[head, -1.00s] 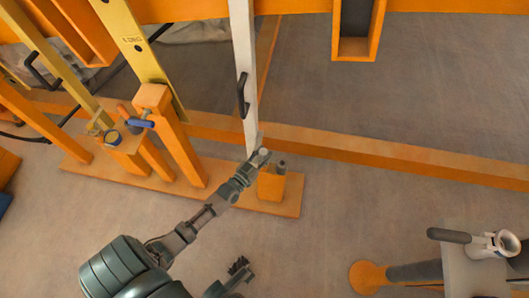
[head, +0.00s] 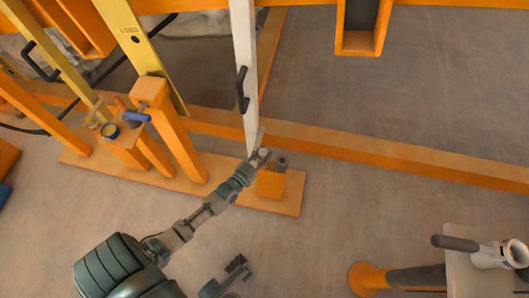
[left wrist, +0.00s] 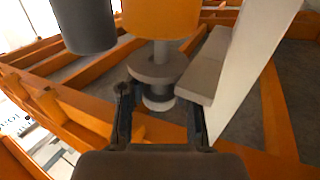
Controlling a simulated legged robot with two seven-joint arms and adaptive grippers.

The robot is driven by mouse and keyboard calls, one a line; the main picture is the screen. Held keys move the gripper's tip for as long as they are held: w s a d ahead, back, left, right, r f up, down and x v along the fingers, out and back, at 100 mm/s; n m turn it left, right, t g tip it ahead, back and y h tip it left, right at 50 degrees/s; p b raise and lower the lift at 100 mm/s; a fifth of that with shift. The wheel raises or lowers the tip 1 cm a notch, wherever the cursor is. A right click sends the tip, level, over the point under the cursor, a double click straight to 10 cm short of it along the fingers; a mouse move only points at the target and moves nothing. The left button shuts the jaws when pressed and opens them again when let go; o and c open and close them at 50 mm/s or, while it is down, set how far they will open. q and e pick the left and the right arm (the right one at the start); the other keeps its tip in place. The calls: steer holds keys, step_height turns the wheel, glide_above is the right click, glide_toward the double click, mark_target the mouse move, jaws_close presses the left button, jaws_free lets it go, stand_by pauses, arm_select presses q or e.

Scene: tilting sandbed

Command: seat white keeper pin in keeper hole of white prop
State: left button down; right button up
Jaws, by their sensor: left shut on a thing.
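The white prop (head: 244,55) stands tall, with a black handle (head: 242,90) on its side; its lower end is beside my left gripper (head: 263,155). In the left wrist view the prop (left wrist: 245,65) runs up the right side, with a pale ledge (left wrist: 203,70) jutting from it. My left gripper (left wrist: 160,118) is shut on a pale grey-white pin (left wrist: 158,102); a round flange (left wrist: 158,66) and an orange part lie beyond it. The keeper hole cannot be made out. My right gripper (head: 237,265) is low in the head view, apart from everything; its jaw state is unclear.
An orange block (head: 280,185) with a dark grey cylinder (head: 282,160) stands on the orange base plate (head: 290,207) close to my left gripper. A pale stand (head: 475,275) is at lower right. The floor between is open.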

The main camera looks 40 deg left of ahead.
arm_select(q)
steer(key=c, duration=0.7)
jaws_free()
steer(key=s, duration=1.2)
steer(key=shift+d+f, duration=0.1)
steer(key=shift+d, duration=0.3)
